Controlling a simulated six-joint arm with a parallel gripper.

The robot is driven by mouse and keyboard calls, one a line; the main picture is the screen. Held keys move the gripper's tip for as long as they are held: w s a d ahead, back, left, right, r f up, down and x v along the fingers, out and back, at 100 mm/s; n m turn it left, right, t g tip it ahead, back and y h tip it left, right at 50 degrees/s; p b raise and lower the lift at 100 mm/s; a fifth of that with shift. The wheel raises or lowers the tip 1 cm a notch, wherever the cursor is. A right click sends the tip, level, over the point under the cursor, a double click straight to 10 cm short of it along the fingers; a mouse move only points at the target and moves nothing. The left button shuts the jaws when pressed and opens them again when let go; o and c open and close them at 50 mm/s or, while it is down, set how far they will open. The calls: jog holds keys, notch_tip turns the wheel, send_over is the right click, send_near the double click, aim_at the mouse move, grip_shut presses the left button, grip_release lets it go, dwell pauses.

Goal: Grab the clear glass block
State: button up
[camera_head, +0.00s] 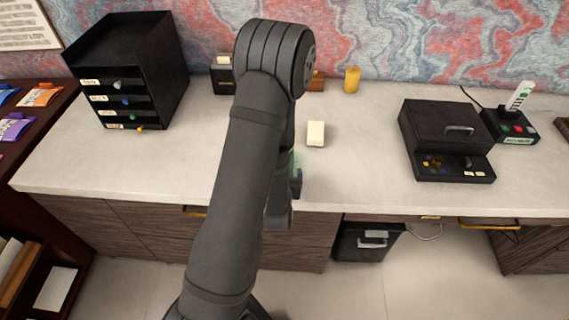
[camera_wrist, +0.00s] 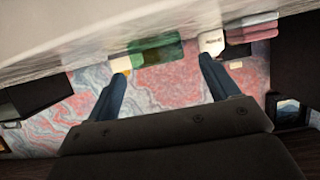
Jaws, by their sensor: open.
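A green-tinted, see-through block (camera_wrist: 155,50), the likely clear glass block, shows in the wrist view at the counter, beyond and between my fingertips. In the head view a sliver of green (camera_head: 296,162) shows just right of my arm, near the counter's front edge; the rest is hidden. My gripper (camera_wrist: 161,66) is open, with its two dark blue fingers apart and nothing held. The fingertips look short of the block, but the exact gap is hard to tell. In the head view my arm hides most of the gripper.
A cream block (camera_head: 316,134) stands on the pale counter (camera_head: 365,165), near the green sliver. Behind are a yellow cylinder (camera_head: 351,79) and a black box (camera_head: 222,75). A black drawer unit (camera_head: 125,70) stands left, a black case (camera_head: 447,138) right. The wrist view shows a pink stack (camera_wrist: 252,27).

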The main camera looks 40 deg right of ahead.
jog(key=x, duration=0.5)
jog(key=shift+f, duration=0.2)
jog(key=c, duration=1.4)
jog(key=shift+s, duration=0.1)
jog(key=shift+r, duration=0.1)
